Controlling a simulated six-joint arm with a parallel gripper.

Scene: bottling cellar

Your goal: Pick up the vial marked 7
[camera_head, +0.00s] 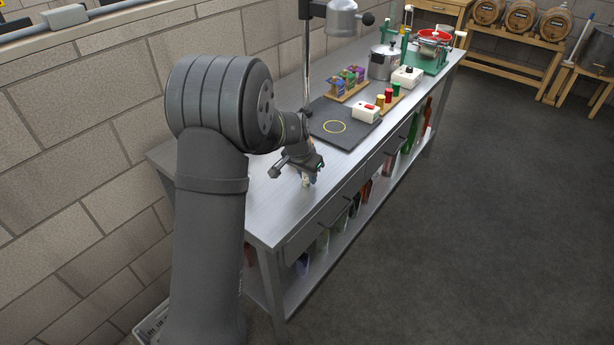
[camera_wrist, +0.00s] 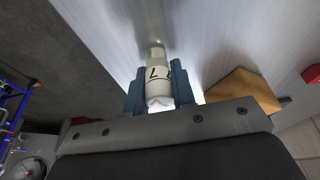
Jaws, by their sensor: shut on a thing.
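A small white vial (camera_wrist: 158,88) with a greyish, narrower neck stands between my gripper's blue fingers in the wrist view. Its label bears a dark mark that looks like an L, or a 7 seen upside down, with part of a second mark at the right edge. My gripper (camera_wrist: 158,94) is shut on this vial, one finger on each side. In the head view my gripper (camera_head: 311,172) is low over the near end of the steel bench (camera_head: 262,212). Only a small pale bit of the vial (camera_head: 306,181) shows below it. I cannot tell whether the vial touches the bench.
A dark mat (camera_head: 338,112) with a yellow ring lies farther along the bench. A post (camera_head: 307,60) rises at the wall side.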

